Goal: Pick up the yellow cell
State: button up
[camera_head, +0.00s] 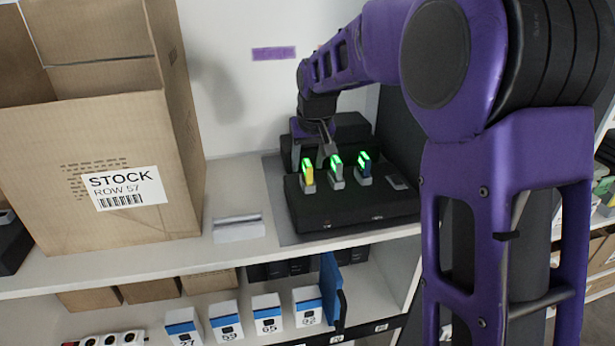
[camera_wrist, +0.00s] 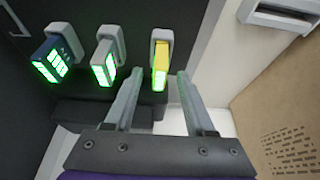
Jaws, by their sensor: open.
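The yellow cell (camera_head: 308,174) stands in the leftmost slot of a black charging dock (camera_head: 345,210), with a lit green top. In the wrist view the yellow cell (camera_wrist: 161,58) sits in a grey holder. My gripper (camera_head: 312,160) is over the dock, directly behind and above the yellow cell. In the wrist view my gripper (camera_wrist: 160,74) is open, with one finger on each side of the yellow cell in the picture. No contact shows, and I cannot tell how deep the fingers reach.
A grey-white cell (camera_head: 336,172) and a dark blue cell (camera_head: 364,168) stand right of it in the same dock. An empty-looking slot (camera_head: 397,182) is at the dock's right. A large open carton (camera_head: 150,215) and a grey-white box (camera_head: 239,229) stand to the left.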

jog(key=shift+x, duration=0.8)
grip_shut()
dwell(0.8)
